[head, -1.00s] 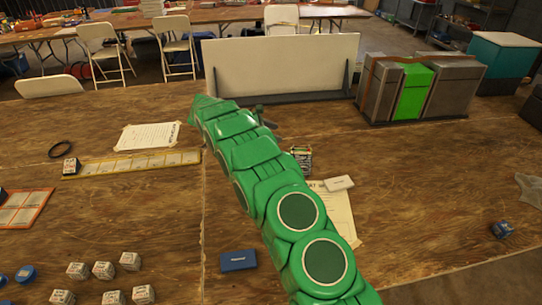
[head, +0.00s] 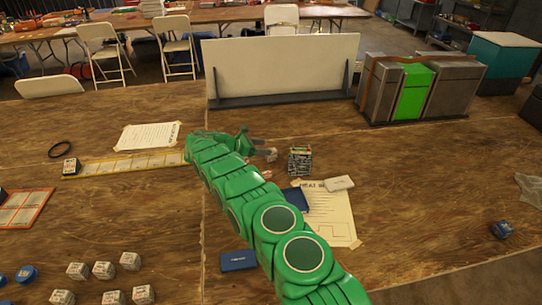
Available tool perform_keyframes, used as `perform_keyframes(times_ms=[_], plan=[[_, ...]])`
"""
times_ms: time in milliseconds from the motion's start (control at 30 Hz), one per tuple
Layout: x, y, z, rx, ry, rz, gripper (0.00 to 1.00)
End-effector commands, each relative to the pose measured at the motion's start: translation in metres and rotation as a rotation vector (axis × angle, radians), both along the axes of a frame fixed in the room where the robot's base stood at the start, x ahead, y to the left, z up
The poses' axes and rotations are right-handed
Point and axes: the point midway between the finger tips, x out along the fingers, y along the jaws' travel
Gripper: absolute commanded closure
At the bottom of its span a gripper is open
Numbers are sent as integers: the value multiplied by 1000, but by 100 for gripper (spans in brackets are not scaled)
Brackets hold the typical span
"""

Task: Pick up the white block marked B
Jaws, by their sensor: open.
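Several small white blocks stand on the wooden table at the lower left, including one at the right of the group (head: 130,261), one in the middle (head: 103,270) and one farther left (head: 76,270). They carry dark marks too small to read, so I cannot tell which is marked B. My gripper (head: 268,153) is open beyond the end of my green arm, near the table's middle. It is small and partly hidden by the arm, and far from the white blocks. I see nothing in it.
A blue box (head: 238,260) lies right of the blocks. A wire-like stack (head: 299,160) stands right of my gripper. A white panel (head: 285,68) stands behind.

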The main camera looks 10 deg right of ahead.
Motion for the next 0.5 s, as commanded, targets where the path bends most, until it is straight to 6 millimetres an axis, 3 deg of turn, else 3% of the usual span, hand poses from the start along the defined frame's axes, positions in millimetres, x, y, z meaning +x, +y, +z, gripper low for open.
perform_keyframes(times_ms=[500], plan=[[3, -42, -23, -2, 3, -3, 34]])
